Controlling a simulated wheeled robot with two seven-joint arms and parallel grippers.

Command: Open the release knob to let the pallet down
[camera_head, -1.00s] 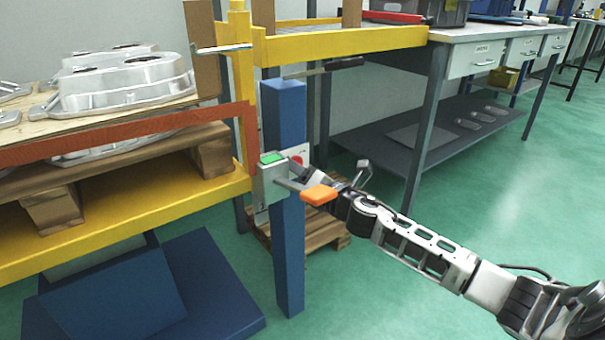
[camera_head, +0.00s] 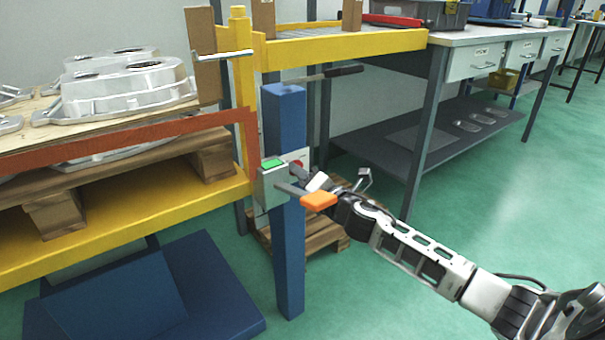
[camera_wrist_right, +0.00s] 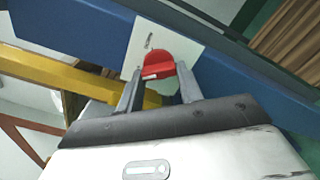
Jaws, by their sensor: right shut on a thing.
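The red release knob (camera_wrist_right: 158,64) sits on a white plate (camera_wrist_right: 150,42) on the blue post (camera_head: 286,120). In the wrist view the two fingers of my right gripper (camera_wrist_right: 160,72) are on either side of the knob, shut on it. In the head view my right gripper (camera_head: 297,180) reaches in from the right to the post, and the knob shows as a small red patch (camera_head: 298,161). The wooden pallet (camera_head: 120,180) rests on the yellow frame (camera_head: 110,225) at the left and carries metal castings (camera_head: 125,85). My left gripper is in neither current view.
A grey box with a green top (camera_head: 272,164) is beside the plate. An orange block (camera_head: 318,200) is close to my right gripper. A grey-legged workbench (camera_head: 432,130) stands behind. A blue base (camera_head: 150,295) lies at lower left. The green floor at right is clear.

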